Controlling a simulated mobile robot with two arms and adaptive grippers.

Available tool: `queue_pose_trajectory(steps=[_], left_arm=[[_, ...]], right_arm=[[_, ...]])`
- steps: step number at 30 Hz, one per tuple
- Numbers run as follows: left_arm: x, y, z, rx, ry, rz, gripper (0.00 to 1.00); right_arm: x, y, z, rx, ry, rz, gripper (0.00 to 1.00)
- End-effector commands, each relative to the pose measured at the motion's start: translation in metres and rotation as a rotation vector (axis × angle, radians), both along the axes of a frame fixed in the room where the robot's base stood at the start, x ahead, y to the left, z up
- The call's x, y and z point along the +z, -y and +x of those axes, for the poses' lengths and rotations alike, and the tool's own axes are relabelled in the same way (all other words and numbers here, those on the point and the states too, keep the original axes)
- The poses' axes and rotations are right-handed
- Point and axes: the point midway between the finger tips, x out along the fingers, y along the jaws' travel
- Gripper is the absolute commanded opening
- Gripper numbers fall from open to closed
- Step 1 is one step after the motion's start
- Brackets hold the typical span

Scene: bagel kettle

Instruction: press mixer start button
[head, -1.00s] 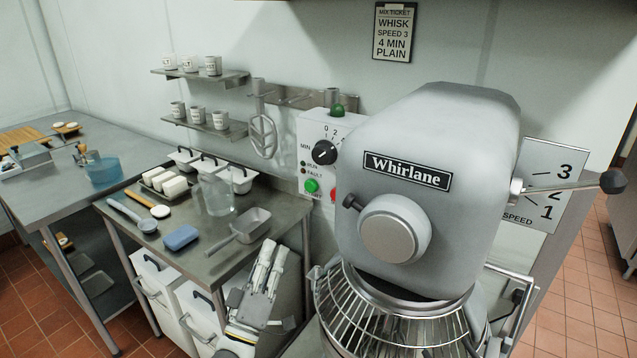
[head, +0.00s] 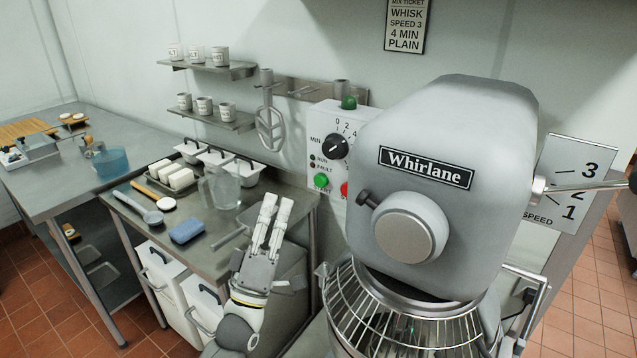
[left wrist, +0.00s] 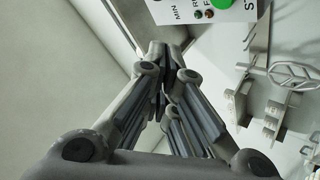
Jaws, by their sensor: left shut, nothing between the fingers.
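The mixer (head: 440,180), grey and marked Whirlane, stands at the right of the head view with its wire bowl guard (head: 400,310) below. The green start button (head: 321,181) is on the white control panel (head: 325,135) on the wall, left of the mixer head; a red button (head: 345,189) is partly hidden beside it. In the left wrist view the green button (left wrist: 222,3) is cut off at the top edge. My left gripper (head: 277,203) is shut and empty, pointing up, below and left of the button and apart from it. My right gripper is not in view.
The steel table (head: 230,262) left of the mixer holds a blue sponge (head: 187,231), a clear jug (head: 219,188), a scoop and white tubs. The air before the panel looks clear.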

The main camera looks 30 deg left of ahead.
Motion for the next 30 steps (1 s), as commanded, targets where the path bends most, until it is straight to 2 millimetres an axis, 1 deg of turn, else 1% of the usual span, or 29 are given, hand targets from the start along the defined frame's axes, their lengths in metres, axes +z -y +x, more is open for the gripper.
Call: queue_pose_trajectory(steps=[1,9,15,21,30], left_arm=[[0.0,0.0,0.007,0.0,0.003,-0.001,0.0],[0.0,0.004,0.046,0.0,0.003,-0.001,0.0],[0.0,0.005,0.065,0.0,0.001,0.0,0.0],[0.0,0.006,0.073,0.001,-0.001,0.0,0.0],[0.0,0.006,0.073,0.0,-0.001,0.0,0.0]], right_arm=[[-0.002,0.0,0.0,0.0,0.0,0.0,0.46],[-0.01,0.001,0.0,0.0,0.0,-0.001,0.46],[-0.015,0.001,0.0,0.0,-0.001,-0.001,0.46],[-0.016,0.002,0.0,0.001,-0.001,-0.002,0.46],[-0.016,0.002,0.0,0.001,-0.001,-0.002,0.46]])
